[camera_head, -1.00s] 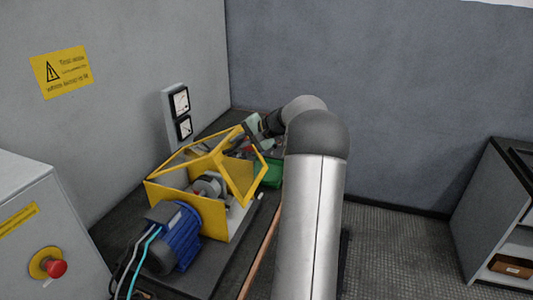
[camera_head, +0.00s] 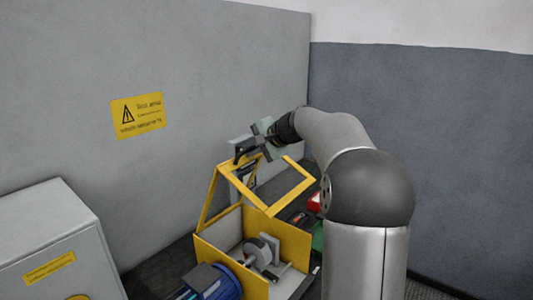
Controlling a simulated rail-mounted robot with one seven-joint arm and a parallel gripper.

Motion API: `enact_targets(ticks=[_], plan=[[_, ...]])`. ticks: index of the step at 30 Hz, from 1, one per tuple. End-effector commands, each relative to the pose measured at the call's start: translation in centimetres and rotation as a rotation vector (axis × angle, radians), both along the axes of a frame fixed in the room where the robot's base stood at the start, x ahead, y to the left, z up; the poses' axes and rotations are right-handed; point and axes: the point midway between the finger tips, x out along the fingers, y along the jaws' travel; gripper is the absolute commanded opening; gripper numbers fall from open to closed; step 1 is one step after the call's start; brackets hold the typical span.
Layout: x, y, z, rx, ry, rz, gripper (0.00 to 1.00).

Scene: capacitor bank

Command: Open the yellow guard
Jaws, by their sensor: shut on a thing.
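The yellow guard (camera_head: 292,198) is an open yellow frame, swung up above a yellow-walled box (camera_head: 282,238). Its frame stands tilted, and the box is open beneath it. My gripper (camera_head: 246,156) is at the guard's upper left edge and is shut on the guard. The exact contact between fingers and frame is small and partly hidden. Inside the box a grey round coupling (camera_head: 258,252) on a shaft is visible.
A blue motor (camera_head: 222,284) sits in front of the box, cut by the lower picture edge. A grey cabinet (camera_head: 48,232) stands at left. The wall with a yellow warning sign (camera_head: 137,115) is behind. Red and green parts (camera_head: 314,203) lie right of the box, partly behind my arm.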

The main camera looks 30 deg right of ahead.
Motion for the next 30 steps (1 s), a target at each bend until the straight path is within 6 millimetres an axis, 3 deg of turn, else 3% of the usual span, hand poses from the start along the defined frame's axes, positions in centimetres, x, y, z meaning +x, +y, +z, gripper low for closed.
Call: enact_targets(ticks=[13, 14, 23, 30], plan=[[0.2, 0.4, 0.1, -0.003, 0.000, -0.002, 0.00], [0.2, 0.4, 0.1, -0.003, 0.000, -0.002, 0.15], [0.1, 0.3, 0.2, -0.002, -0.001, -0.001, 0.17], [-2.2, -0.9, 1.7, -0.004, -0.003, -0.005, 0.17]])
